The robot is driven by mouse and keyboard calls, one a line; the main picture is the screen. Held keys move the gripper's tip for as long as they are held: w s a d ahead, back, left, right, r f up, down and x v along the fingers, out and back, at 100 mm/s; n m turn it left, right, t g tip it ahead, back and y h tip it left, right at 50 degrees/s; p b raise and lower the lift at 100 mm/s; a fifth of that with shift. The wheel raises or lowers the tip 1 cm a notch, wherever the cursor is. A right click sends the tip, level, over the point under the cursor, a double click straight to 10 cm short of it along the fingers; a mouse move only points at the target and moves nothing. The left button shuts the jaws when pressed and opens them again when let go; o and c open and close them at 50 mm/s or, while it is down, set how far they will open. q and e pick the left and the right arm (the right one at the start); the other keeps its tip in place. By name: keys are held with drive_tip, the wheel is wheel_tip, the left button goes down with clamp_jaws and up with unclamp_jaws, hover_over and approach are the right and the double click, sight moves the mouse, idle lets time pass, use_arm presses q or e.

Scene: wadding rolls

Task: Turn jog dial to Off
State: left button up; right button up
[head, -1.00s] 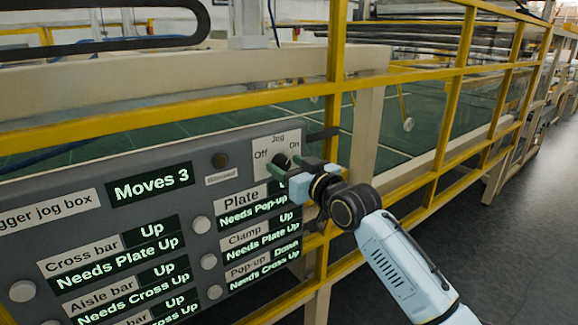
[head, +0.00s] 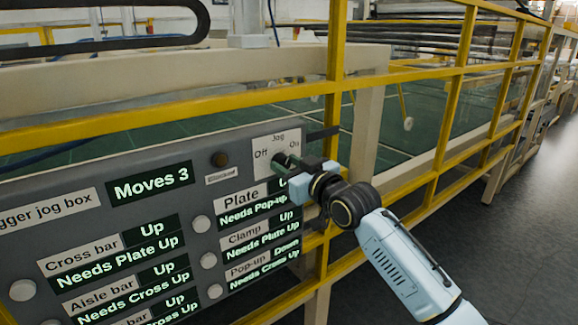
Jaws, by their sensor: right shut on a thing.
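The jog dial (head: 280,158) is a small dark knob on a white label plate (head: 263,143) at the top right of the grey jog box. The plate reads Jog, with Off on the left and On on the right. My right gripper (head: 284,165) reaches in from the right and is shut on the dial. My left gripper is not in view.
The jog box (head: 110,160) has lit displays, including Moves 3, and several round white buttons. A dark round lamp or button (head: 220,159) sits left of the dial. Yellow railings (head: 458,85) run behind and right of the box. Grey floor (head: 530,220) is clear at right.

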drive_tip(key=shift+n, duration=1.2)
drive_tip(key=n, duration=0.2)
drive_tip(key=shift+n+p, duration=0.35)
drive_tip(key=shift+n, duration=0.05)
drive_tip(key=n+p, duration=0.1)
drive_tip(key=n, duration=0.2)
drive_tip(key=shift+s+a+n, duration=0.1)
drive_tip(key=shift+n, duration=0.2)
drive_tip(key=shift+f+n+p, duration=0.1)
drive_tip(key=shift+n+p, duration=0.5)
drive_tip(key=shift+n, duration=1.3)
drive_tip(key=o, duration=1)
drive_tip(key=shift+c, duration=0.2)
drive_tip(key=shift+s, duration=0.1)
drive_tip(key=b+v, duration=0.2)
drive_tip(key=v, duration=1.1)
